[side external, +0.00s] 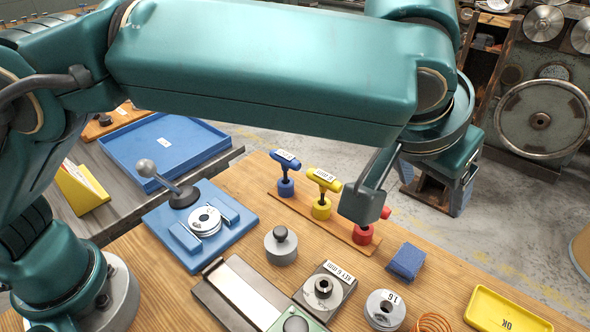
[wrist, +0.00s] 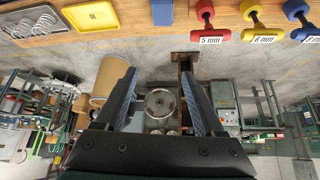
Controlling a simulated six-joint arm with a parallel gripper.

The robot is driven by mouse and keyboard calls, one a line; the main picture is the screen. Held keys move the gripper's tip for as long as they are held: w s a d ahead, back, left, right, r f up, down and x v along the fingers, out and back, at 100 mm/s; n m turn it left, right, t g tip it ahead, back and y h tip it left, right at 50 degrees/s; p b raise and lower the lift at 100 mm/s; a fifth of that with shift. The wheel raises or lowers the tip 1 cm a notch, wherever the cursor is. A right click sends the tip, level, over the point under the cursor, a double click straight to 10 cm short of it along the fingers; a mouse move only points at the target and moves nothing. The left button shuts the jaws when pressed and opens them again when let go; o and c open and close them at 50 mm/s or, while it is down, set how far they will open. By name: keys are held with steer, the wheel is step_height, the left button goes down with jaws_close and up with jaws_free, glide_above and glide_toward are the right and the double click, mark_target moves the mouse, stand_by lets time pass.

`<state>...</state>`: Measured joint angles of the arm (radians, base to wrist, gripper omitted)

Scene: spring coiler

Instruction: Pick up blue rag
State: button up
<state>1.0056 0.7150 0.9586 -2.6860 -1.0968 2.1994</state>
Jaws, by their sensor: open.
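The blue rag (side external: 406,262) is a small folded block lying on the wooden table, right of the red-handled tool. It also shows in the wrist view (wrist: 162,12) at the top edge, partly cut off by the frame. My gripper (side external: 368,195) is above the table beside the red-handled tool, up and left of the rag in the side view. In the wrist view my gripper (wrist: 157,82) has its two fingers wide apart with nothing between them. The fingers are apart from the rag.
A wooden rack (side external: 309,210) holds blue, yellow and red T-handled tools close to my gripper. A yellow OK tray (side external: 507,312), a labelled disc (side external: 385,309) and a copper coil (side external: 434,322) lie near the rag. Bare tabletop surrounds the rag.

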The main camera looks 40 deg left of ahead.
glide_toward(409, 256)
steer(key=x, duration=0.3)
steer(key=shift+w+f, duration=0.15)
steer(key=shift+f, duration=0.15)
steer(key=shift+x, duration=2.45)
steer(key=c, duration=1.1)
